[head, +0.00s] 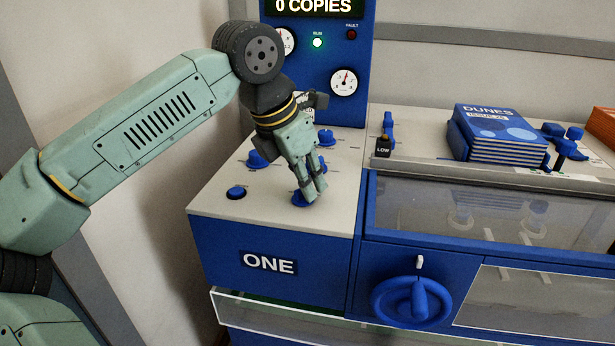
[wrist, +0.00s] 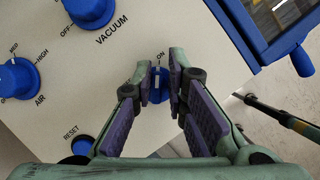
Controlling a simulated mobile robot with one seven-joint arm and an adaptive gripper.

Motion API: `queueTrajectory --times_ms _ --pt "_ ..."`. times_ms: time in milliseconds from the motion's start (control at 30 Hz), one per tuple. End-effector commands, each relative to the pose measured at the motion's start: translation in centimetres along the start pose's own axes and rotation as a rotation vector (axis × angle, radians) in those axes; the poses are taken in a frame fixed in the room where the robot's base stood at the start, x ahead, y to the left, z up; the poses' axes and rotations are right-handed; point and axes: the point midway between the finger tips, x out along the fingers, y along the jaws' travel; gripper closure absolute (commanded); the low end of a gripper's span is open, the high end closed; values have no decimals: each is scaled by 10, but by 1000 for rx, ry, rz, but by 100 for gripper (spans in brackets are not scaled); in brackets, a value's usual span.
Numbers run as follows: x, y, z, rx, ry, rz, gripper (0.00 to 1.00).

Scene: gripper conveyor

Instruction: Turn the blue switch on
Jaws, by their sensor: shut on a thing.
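The blue switch (head: 300,201) sits on the white top panel of the machine, near its front edge. In the head view it is mostly hidden under my gripper (head: 316,190). In the wrist view the blue switch (wrist: 156,85) stands between the fingertips of my gripper (wrist: 161,80), which are shut on it. A pale mark shows on the switch on the side toward the printed "ON" label (wrist: 161,57). The lower part of the switch and any other label by it are hidden by the fingers.
The blue AIR knob (wrist: 18,78), VACUUM knob (wrist: 90,10) and RESET button (wrist: 82,145) stand nearby. A gauge panel (head: 330,60) rises behind. A blue lever (head: 388,128) and a stack of DUNES booklets (head: 495,135) are to the right. A blue handwheel (head: 411,300) is on the front.

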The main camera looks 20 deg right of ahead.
Motion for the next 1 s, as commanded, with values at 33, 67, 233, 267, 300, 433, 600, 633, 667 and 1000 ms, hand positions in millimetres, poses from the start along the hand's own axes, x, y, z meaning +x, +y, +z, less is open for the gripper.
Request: queueTrajectory --times_ms 33,67,233,267,300,433,600,633,667,1000 --pt "-1 6 -1 11 -1 3 100" --pt "0 6 -1 22 -1 -2 100" --pt "0 5 -1 73 -1 -22 100" --pt "0 5 -1 79 -1 -24 100" --pt "0 5 -1 85 -1 -26 100" --pt "1 4 -1 99 0 -31 100" --pt "2 3 -1 103 0 -34 100" --pt "2 3 -1 103 0 -34 100" --pt "2 3 -1 103 0 -34 100" --pt "2 2 0 104 1 -37 78"
